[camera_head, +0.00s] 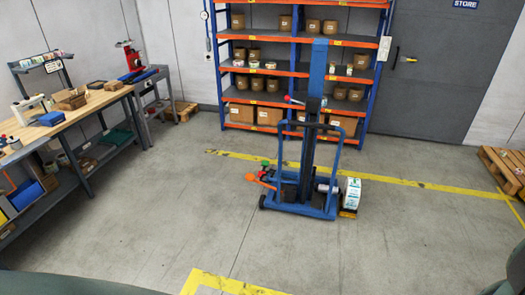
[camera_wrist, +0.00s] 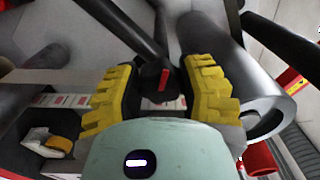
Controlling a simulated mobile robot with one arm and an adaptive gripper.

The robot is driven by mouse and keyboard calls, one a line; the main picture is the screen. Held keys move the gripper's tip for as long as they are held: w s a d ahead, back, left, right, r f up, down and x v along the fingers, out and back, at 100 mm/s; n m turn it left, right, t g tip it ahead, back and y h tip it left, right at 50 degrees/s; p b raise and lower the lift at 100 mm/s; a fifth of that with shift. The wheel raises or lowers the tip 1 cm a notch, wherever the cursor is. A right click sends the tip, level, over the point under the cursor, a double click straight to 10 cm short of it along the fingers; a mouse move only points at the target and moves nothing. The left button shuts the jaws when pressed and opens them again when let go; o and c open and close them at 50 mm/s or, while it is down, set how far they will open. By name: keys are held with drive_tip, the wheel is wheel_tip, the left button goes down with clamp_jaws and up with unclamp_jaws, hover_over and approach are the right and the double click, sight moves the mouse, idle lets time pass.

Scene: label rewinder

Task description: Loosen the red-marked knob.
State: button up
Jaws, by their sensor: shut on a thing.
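The red-marked knob (camera_wrist: 165,78) is in the middle of the wrist view, black with a short red bar on its face. My gripper (camera_wrist: 157,92) has its two ribbed yellow pads on either side of the knob and is shut on it. The pads and my pale green wrist housing hide the knob's sides and what lies under it. The head view does not show my gripper or this knob clearly.
In the wrist view, a large grey cylinder (camera_wrist: 235,70) lies close to the right pad, and a printed label strip (camera_wrist: 60,100) passes behind. In the head view, a blue lift cart (camera_head: 315,205) stands before the shelves (camera_head: 292,70). A workbench (camera_head: 85,112) stands left. Open floor surrounds the cart.

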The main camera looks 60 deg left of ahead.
drive_tip(key=shift+w+a+f+n, duration=0.1)
drive_tip(key=shift+w+a+n, duration=0.15)
drive_tip(key=shift+n, duration=0.25)
drive_tip(key=shift+f+y, duration=0.15)
drive_tip(key=shift+y, duration=0.15)
idle(2.1)
drive_tip(key=o, duration=0.8)
drive_tip(key=shift+w, duration=0.1)
drive_tip(key=o, duration=0.4)
drive_tip(key=shift+s+d+r, duration=0.1)
drive_tip(key=shift+s+r, duration=0.1)
drive_tip(key=v, duration=1.2)
drive_tip(key=shift+f, duration=0.2)
drive_tip(key=shift+w, duration=0.1)
